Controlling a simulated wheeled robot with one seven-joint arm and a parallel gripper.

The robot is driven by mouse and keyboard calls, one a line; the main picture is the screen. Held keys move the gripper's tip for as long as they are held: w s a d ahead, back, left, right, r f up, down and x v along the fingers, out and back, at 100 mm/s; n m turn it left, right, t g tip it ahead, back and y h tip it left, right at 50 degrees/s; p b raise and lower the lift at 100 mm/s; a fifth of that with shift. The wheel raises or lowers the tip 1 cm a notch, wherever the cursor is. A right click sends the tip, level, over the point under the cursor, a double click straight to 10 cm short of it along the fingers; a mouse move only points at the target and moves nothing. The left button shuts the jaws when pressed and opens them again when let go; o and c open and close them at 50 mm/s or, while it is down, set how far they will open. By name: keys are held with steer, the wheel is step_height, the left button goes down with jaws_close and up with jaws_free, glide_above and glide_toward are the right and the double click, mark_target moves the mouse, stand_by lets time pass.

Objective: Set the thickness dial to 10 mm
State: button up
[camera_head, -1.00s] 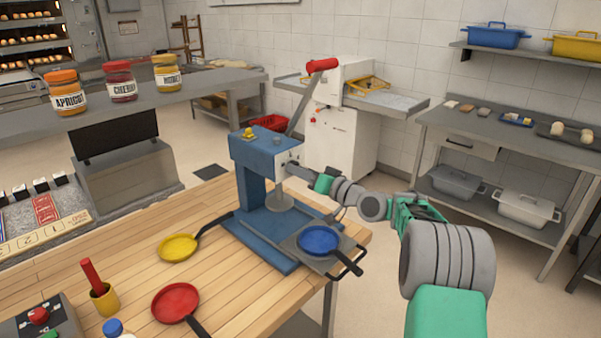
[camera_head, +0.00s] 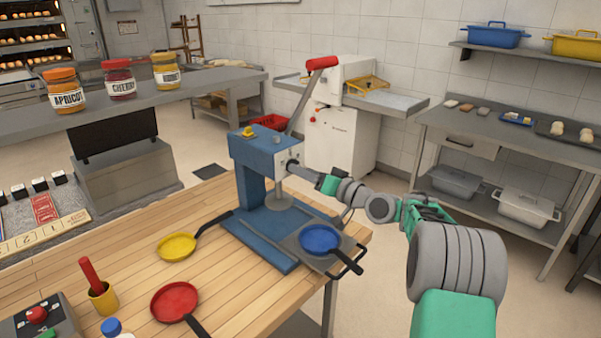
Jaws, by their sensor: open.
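The blue press (camera_head: 254,160) stands on the wooden table with its red-tipped lever (camera_head: 322,64) raised. The dark round thickness dial (camera_head: 291,164) is on the pale right-hand face of the press head; its marks are too small to read. My gripper (camera_head: 299,167) is open, at the right of the dial and pointing at it. Its fingertips are very close to the dial; I cannot tell whether they touch it. My gripper and wrist hide part of that face.
A blue pan (camera_head: 320,238) lies on a grey plate beside the press base. A yellow pan (camera_head: 177,246), a red pan (camera_head: 174,301) and a yellow cup (camera_head: 103,298) are on the table (camera_head: 130,262). Open floor lies to the right of the press.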

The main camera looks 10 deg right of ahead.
steer(key=b+v, duration=0.1)
steer(key=v, duration=0.4)
steer(key=shift+s+d, duration=0.2)
steer(key=shift+s, duration=0.1)
